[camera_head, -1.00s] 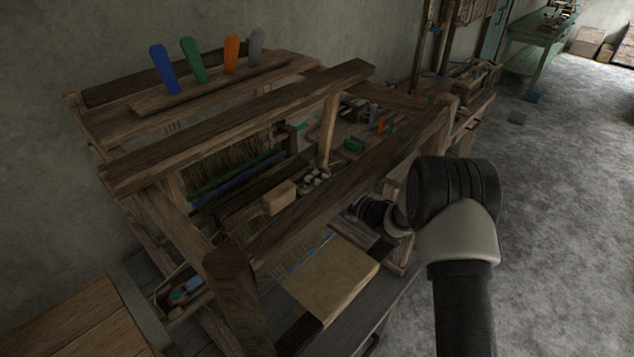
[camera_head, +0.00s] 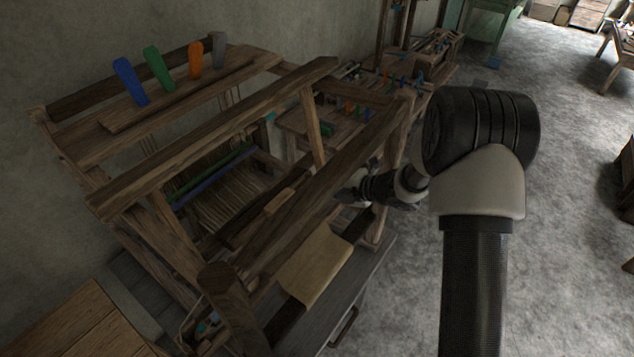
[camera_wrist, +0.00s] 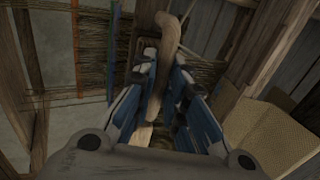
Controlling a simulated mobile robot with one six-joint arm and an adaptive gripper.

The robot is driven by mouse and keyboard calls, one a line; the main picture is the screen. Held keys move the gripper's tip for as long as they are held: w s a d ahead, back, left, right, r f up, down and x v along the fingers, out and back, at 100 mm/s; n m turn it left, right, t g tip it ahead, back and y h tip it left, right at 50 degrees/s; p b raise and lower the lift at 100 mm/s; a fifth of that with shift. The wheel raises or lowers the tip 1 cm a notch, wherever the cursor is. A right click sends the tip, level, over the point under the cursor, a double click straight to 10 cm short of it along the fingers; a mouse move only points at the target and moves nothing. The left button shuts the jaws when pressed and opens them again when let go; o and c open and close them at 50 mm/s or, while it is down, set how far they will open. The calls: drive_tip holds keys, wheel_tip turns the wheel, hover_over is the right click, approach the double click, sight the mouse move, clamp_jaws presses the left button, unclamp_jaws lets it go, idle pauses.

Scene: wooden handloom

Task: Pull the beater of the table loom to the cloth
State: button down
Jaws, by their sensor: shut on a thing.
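The table loom (camera_head: 150,165) is a brown wooden frame at centre left in the head view. Its beater (camera_head: 279,201) is a wooden bar partly hidden behind the front beams. The tan cloth (camera_head: 318,264) lies at the loom's near right side, and it also shows at lower right in the wrist view (camera_wrist: 273,138). My gripper (camera_head: 346,196) reaches in from the right, its fingers mostly hidden behind a beam. In the wrist view my gripper's blue-sided fingers (camera_wrist: 160,58) are shut around a curved wooden part of the beater (camera_wrist: 170,40).
Blue, green, orange and grey levers (camera_head: 168,70) stand on the loom's top. Thick posts and beams surround my gripper closely. A wooden bench (camera_head: 85,325) is at lower left. Another loom (camera_head: 425,60) stands behind. The grey floor (camera_head: 570,170) at right is open.

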drive_tip(key=c, duration=2)
unclamp_jaws()
drive_tip(key=shift+d, duration=0.3)
drive_tip(key=shift+o, duration=0.5)
drive_tip(key=shift+s+d+r, duration=0.2)
drive_tip(key=shift+s+d, duration=0.1)
drive_tip(key=v, duration=1.1)
drive_tip(key=shift+r, duration=0.15)
drive_tip(key=shift+s+d, duration=0.1)
